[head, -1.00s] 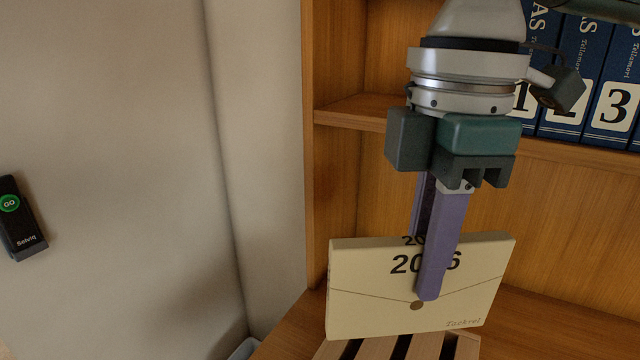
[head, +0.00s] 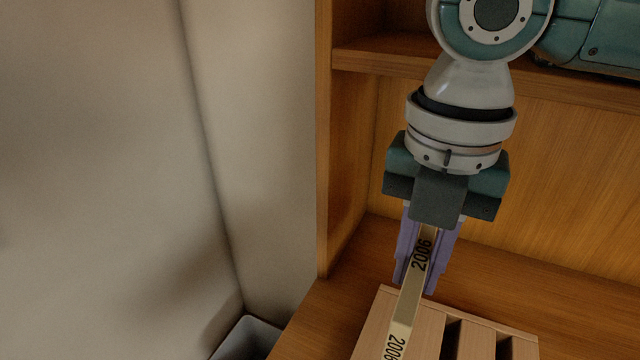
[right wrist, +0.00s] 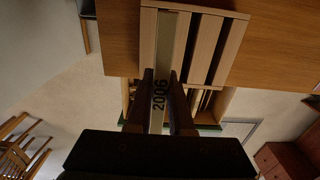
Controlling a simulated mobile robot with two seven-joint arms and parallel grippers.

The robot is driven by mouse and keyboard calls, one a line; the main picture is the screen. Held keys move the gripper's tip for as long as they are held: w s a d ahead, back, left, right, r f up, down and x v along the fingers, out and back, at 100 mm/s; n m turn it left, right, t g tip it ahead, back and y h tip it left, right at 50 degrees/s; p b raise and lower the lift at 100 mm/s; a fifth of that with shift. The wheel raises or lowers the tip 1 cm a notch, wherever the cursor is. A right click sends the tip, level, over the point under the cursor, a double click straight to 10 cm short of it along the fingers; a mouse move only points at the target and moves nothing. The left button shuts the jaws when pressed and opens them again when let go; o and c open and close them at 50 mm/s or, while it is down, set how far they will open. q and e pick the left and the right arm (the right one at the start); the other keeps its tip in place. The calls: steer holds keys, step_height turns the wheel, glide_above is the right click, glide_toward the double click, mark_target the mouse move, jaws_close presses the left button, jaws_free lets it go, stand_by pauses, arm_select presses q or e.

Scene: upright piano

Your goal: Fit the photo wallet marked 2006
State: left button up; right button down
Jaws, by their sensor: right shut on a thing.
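The cream photo wallet marked 2006 (head: 409,305) is upright and seen edge-on in the head view, its narrow top edge towards the camera. My right gripper (head: 416,283) is shut on the wallet, with a purple finger on each side. In the right wrist view the wallet's marked edge (right wrist: 159,97) shows between the dark fingers (right wrist: 167,85). A wooden slotted rack (head: 428,320) is below and beside the wallet in the head view. The wallet's lower part is hidden, so I cannot tell whether it is inside a slot. My left gripper is not in view.
The rack stands on a wooden shelf (head: 335,310), with a side panel (head: 325,150) to the left and an upper shelf board (head: 400,65) above. A grey bin (head: 247,338) is at the lower left by the wall.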

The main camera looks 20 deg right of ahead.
steer(key=shift+r+p, duration=0.15)
steer(key=shift+p, duration=0.35)
steer(key=shift+f+b, duration=1.65)
steer(key=shift+f, duration=1.4)
steer(key=shift+r, duration=0.1)
steer(key=shift+p, duration=0.5)
steer(key=shift+p, duration=0.4)
